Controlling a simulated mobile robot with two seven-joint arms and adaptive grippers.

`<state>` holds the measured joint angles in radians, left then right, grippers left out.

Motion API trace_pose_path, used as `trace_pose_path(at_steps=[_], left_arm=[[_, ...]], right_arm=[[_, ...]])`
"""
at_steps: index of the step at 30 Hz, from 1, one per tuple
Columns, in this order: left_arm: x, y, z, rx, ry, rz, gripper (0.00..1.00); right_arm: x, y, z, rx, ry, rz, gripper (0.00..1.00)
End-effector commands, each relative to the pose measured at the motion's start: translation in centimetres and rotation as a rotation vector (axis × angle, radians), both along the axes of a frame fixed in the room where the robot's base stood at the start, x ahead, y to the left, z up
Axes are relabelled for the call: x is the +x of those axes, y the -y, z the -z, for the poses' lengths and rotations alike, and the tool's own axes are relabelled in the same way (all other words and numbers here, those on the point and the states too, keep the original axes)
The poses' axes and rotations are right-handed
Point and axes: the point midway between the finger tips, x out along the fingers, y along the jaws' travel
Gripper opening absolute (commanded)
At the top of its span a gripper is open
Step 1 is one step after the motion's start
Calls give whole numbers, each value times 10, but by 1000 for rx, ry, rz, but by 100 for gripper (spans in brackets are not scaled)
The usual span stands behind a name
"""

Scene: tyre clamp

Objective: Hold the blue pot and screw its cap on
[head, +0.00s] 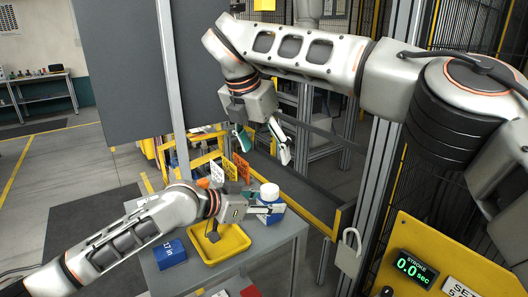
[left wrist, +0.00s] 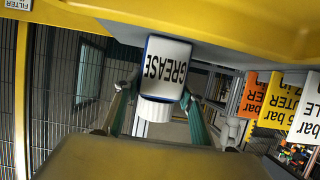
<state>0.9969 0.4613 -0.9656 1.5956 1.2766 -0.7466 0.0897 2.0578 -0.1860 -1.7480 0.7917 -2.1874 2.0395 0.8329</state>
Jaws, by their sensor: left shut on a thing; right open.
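The blue pot (head: 272,216) stands at the back right of the grey table (head: 273,239). In the left wrist view, which shows it upside down, the pot (left wrist: 165,66) has a white label reading GREASE. The white ribbed cap (head: 270,191) sits on the pot's mouth; it also shows in the left wrist view (left wrist: 154,110). I cannot tell how tightly it is seated. My left gripper (head: 268,209) is shut on the pot, one finger on each side. My right gripper (head: 266,155) is open and empty, pointing down above the cap and apart from it.
A yellow tray (head: 237,251) with a grey item in it stands in front of the pot. A blue box (head: 170,254) lies to its left. Orange, white and yellow cards (head: 241,168) stand behind. A conveyor (head: 300,192) runs behind the table; a yellow panel (head: 440,245) is at right.

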Motion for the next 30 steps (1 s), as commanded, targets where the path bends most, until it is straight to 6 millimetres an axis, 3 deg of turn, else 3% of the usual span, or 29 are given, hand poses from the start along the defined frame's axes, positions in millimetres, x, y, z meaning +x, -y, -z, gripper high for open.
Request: trace_pose_path(at_steps=[1,4,5,6,20,30], left_arm=[[0,0,0,0,0,0,0],[0,0,0,0,0,0,0],[0,0,0,0,0,0,47],[0,0,0,0,0,0,58],[-2,-5,-2,1,0,-1,59],[-30,-44,-22,2,2,-1,59]], right_arm=[[-4,-9,-5,-6,10,-14,70],[-4,-9,-5,-5,11,-15,70],[-4,-9,-5,-5,11,-15,70],[-4,-9,-5,-5,11,-15,70],[-4,-9,-5,-7,11,-14,70],[-4,-8,-5,-8,12,-14,70]])
